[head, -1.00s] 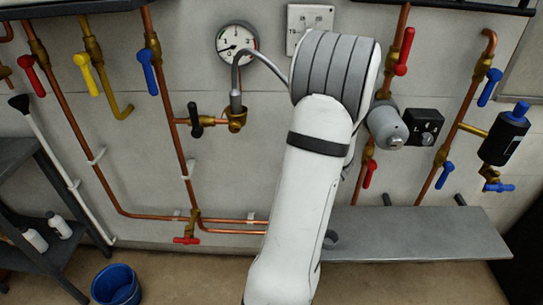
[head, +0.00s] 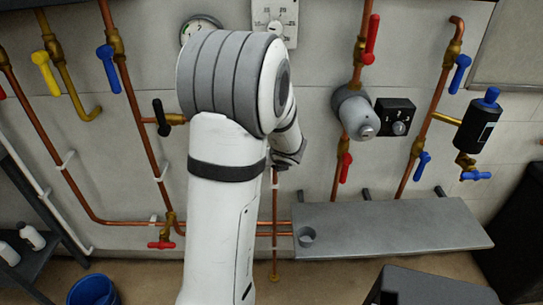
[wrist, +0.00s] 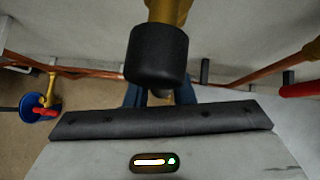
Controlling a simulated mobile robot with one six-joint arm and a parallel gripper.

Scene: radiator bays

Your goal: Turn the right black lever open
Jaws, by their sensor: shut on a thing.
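A black lever (wrist: 158,53) with a brass stem is close up at the top middle of the wrist view. My gripper (wrist: 159,95) is shut on it; the blue fingertips show only partly, just below the black end. In the head view my forearm covers this spot, and only the dark end of my wrist shows to the right of my arm, so this lever and the fingers are hidden there. Another black lever (head: 161,117) is left of my arm on a brass valve, pointing roughly upright, with nothing touching it.
Copper pipes with red (head: 371,38), yellow (head: 45,72) and blue (head: 109,68) levers line the wall. A grey radiator valve head (head: 355,113) and black box (head: 395,117) stand right of my wrist. A grey shelf (head: 400,236) juts out below.

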